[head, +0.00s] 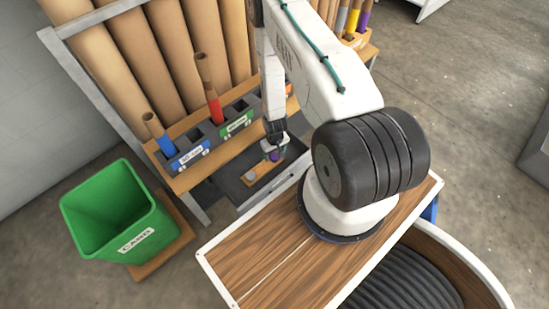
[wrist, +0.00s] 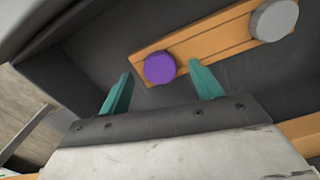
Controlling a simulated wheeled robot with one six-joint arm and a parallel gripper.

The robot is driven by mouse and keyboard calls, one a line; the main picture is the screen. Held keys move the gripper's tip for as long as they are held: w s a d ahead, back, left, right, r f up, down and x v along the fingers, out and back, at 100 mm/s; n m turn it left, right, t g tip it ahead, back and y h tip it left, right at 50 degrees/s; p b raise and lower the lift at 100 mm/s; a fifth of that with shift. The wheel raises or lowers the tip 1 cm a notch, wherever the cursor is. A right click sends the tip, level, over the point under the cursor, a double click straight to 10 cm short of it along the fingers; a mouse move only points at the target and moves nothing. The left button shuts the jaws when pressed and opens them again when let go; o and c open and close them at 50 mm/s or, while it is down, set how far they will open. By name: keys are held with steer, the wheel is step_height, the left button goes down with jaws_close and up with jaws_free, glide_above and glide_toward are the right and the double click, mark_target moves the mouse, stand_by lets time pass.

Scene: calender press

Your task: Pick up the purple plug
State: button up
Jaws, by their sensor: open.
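The purple plug (wrist: 159,67) is a round disc lying on an orange-brown wooden strip in the wrist view. It shows small in the head view (head: 274,156), just under my gripper. My gripper (wrist: 162,90) is open, with its two teal fingers apart, one to the left and one to the right of the plug. The plug appears just beyond and between the fingertips; I cannot tell if it touches them. In the head view my gripper (head: 272,147) reaches down into the dark open drawer.
A grey plug (wrist: 274,20) sits on the same wooden strip (wrist: 212,42) to the right. Dark drawer walls (head: 231,188) surround the strip. Labelled bins with coloured-ended tubes stand behind. A green bin (head: 118,212) stands at the left. A wooden-topped surface (head: 258,262) lies in front.

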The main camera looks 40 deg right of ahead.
mark_target(275, 156)
steer(key=shift+f, duration=0.8)
steer(key=c, duration=1)
steer(key=shift+r, duration=0.15)
step_height(275, 156, up, 10)
steer(key=shift+f, duration=0.1)
